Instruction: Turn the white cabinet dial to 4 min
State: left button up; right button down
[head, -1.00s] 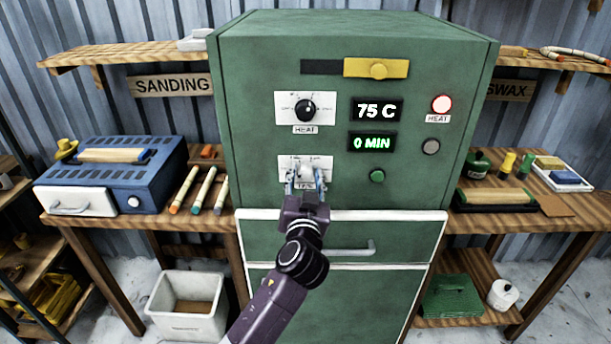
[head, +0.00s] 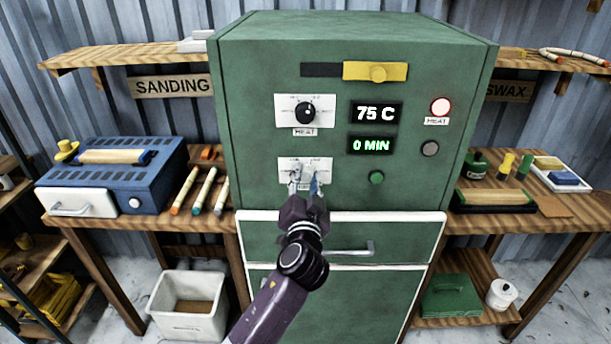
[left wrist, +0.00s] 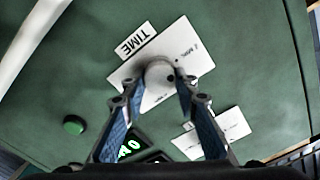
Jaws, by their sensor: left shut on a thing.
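The green cabinet (head: 340,85) stands in the middle of the head view. Its white dial (left wrist: 160,72) sits on a white plate labelled TIME (left wrist: 131,41) in the left wrist view. My left gripper (head: 305,182) is at the dial, its blue-padded fingers shut on the dial's sides. They also show in the left wrist view (left wrist: 158,92), and they hide most of the dial in the head view. The time display (head: 371,145) reads 0 MIN. My right gripper is not in view.
Above are the black HEAT dial (head: 306,113) and the 75 C display (head: 376,112). A green button (head: 377,178) is right of the time dial. The red heat lamp (head: 441,106) glows. A drawer handle (head: 350,250) sticks out below, near my left arm.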

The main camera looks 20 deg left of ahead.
pick_arm(q)
jog(key=m+p, duration=0.1)
jog(key=m, duration=0.3)
jog(key=shift+m+p, duration=0.3)
jog(key=shift+d+f+m+p, duration=0.1)
jog(key=shift+m+p, duration=0.5)
jog(key=shift+m, duration=1)
jog(key=o, duration=1.2)
jog(key=shift+c, duration=0.2)
jog(key=shift+s, duration=0.1)
jog(key=v, duration=1.2)
